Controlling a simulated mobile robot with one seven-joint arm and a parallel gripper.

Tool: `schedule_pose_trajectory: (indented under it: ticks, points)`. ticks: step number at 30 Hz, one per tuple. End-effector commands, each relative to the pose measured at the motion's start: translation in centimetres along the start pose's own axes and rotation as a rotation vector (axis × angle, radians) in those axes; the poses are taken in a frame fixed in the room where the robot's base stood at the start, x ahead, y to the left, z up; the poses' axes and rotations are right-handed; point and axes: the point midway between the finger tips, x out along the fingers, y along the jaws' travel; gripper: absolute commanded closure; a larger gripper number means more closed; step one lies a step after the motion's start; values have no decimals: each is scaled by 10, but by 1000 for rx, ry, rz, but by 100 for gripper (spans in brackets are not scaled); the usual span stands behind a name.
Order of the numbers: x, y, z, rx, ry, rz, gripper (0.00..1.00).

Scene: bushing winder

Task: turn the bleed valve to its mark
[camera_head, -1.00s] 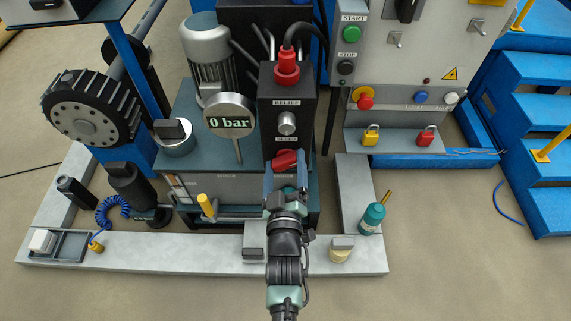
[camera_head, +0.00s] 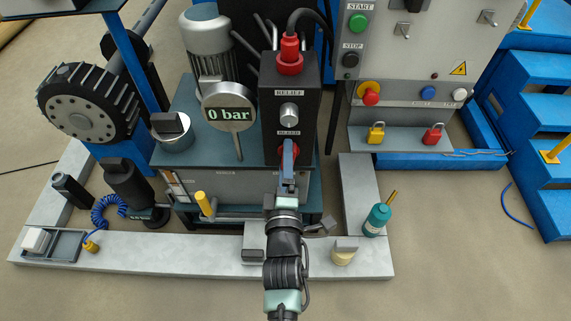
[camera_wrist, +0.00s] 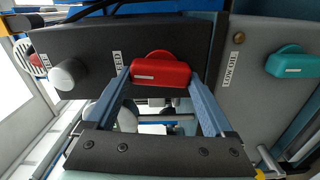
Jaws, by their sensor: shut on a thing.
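The bleed valve is a red handle (camera_head: 297,152) under the BLEED label on the front of the dark valve block (camera_head: 268,118). My gripper (camera_head: 288,158) is in front of it, seen edge-on, and hides much of it. In the wrist view, my gripper (camera_wrist: 161,80) is shut on the red handle (camera_wrist: 160,72), with one finger at each end of it. The BLEED label appears sideways there, and the handle lies upright relative to it. I cannot make out the valve's mark. The gauge (camera_head: 230,108) reads 0 bar.
The relief knob (camera_head: 289,114) is just above the valve, and a red plug (camera_head: 290,52) is on top of the block. A teal handle (camera_wrist: 292,61) is beside it in the wrist view. A teal bottle (camera_head: 377,219) stands to the lower right.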

Motion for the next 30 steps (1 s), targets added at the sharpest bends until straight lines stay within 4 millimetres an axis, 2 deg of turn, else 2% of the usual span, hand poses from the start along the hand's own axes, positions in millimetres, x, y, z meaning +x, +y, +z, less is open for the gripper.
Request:
schedule_pose_trajectory:
  ticks: [10, 25, 26, 27, 30]
  points:
    - [-1, -3, 1, -121, -1, -4, 68]
    - [-1, -2, 1, -139, -2, -4, 68]
    - [-1, -2, 1, -139, -2, -4, 9]
    - [-1, -2, 1, -139, -2, -4, 2]
    - [-1, -2, 1, -137, -1, -3, 0]
